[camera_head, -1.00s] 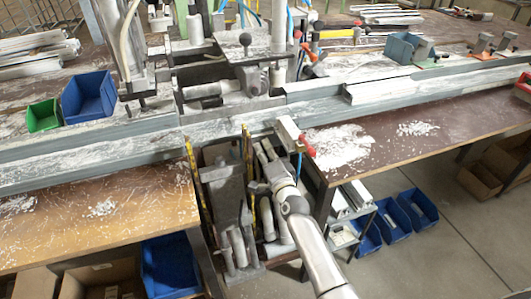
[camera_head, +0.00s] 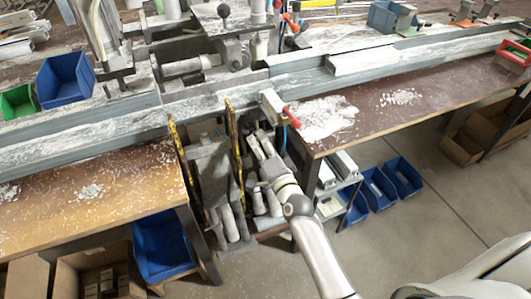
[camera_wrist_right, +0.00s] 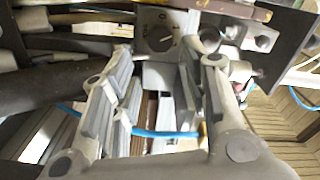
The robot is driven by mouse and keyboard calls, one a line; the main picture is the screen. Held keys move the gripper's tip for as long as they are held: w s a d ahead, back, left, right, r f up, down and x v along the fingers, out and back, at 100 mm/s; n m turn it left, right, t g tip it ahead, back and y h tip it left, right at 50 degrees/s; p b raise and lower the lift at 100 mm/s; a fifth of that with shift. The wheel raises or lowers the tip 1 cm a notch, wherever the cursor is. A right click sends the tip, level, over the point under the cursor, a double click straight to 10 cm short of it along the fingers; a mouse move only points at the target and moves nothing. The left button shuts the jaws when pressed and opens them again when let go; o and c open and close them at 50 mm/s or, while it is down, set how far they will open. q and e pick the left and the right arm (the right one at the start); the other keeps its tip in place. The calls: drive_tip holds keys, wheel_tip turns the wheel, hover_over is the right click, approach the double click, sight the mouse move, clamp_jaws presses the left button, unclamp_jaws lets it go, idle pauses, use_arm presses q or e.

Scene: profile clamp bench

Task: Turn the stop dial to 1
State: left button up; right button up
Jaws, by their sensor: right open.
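In the head view my right gripper (camera_head: 262,146) is under the front of the bench beam, just below a grey block with a red handle (camera_head: 272,105). The dial face cannot be made out in the head view. My left gripper is not in view.
A blue cable (camera_wrist_right: 165,133) crosses behind the fingers, and a dark cylinder (camera_wrist_right: 50,90) lies close on the left. A long metal beam (camera_head: 100,140) runs above the arm. Blue bins (camera_head: 378,188) stand under the right table. Grey floor is open at the right.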

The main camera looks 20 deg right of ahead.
drive_tip(key=shift+s, duration=1.75)
